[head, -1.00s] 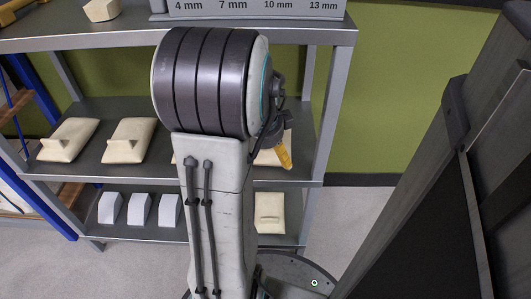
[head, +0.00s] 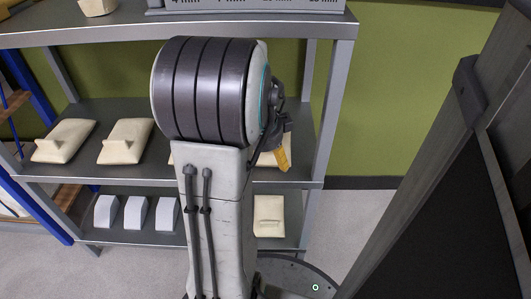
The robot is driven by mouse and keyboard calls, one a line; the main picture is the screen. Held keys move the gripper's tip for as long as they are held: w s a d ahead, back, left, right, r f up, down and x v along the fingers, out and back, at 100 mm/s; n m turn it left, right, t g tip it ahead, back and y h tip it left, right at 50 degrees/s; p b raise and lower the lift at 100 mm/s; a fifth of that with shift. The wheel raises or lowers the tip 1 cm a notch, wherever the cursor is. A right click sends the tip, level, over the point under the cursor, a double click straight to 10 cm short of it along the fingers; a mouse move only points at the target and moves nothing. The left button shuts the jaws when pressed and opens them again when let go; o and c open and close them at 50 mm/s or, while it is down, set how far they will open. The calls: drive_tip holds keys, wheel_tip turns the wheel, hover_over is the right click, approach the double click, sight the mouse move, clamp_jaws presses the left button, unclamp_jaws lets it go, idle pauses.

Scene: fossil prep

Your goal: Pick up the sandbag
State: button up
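Cream sandbags with a raised ridge lie on the middle shelf: one at the far left (head: 63,140), one beside it (head: 125,141), and one mostly hidden behind my arm. Another cream bag (head: 267,158) is at the right end of that shelf, partly covered by my gripper (head: 283,160). A further cream bag (head: 269,216) is on the lower shelf at right. Only a dark part and a yellow finger of my gripper show beside my arm. It is in front of or over the right-end bag; contact and finger opening cannot be told.
The grey shelf unit (head: 335,100) has an upright at right near my gripper. White blocks (head: 135,212) stand on the lower shelf. A labelled grey rack (head: 250,5) and a cream object (head: 97,7) are on the top shelf. Carpet (head: 355,220) is clear at right.

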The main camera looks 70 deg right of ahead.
drive_tip(key=shift+f, duration=0.1)
drive_tip(key=c, duration=1.4)
drive_tip(key=shift+a, duration=0.1)
